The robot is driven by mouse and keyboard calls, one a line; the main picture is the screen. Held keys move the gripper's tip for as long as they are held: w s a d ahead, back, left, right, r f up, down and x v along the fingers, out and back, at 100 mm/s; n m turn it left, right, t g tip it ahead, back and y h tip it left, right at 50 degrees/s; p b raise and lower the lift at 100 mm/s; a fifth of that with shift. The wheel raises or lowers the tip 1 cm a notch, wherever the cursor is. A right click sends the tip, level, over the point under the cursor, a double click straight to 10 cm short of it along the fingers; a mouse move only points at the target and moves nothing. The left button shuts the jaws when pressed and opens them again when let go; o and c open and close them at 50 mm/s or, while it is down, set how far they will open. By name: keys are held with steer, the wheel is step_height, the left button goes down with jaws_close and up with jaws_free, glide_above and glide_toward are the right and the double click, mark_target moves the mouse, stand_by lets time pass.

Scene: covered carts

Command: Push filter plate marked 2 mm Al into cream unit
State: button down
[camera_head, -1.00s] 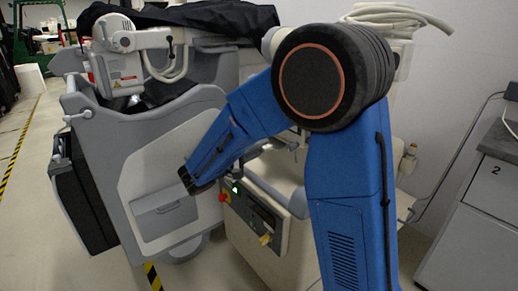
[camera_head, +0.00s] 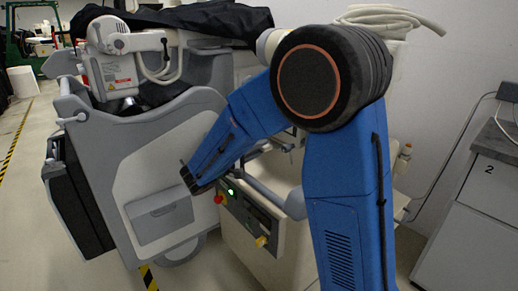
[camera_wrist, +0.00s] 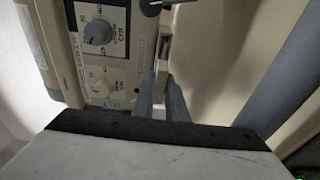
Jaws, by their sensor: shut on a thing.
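My gripper (camera_wrist: 160,98) shows in the wrist view with its two grey fingers close together, shut on a thin pale piece (camera_wrist: 163,65), which appears to be the filter plate. Its 2 mm Al marking cannot be read. The cream unit (camera_wrist: 72,72) is just left of the fingers, with two dials on its face. The piece lies beside the unit's right edge; I cannot tell whether it is in a slot. In the head view my blue arm hides the gripper and the plate.
A grey machine (camera_head: 140,170) partly covered in black cloth stands left. A cream cart body (camera_head: 285,245) with a control panel (camera_head: 250,215) stands behind my arm. A grey cabinet (camera_head: 475,220) marked 2 is at right. The floor (camera_head: 25,180) at far left is clear.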

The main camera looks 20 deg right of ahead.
steer(key=shift+d, duration=0.1)
steer(key=c, duration=1.7)
jaws_free()
steer(key=v, duration=1.7)
steer(key=shift+s, duration=0.15)
steer(key=shift+c, duration=0.2)
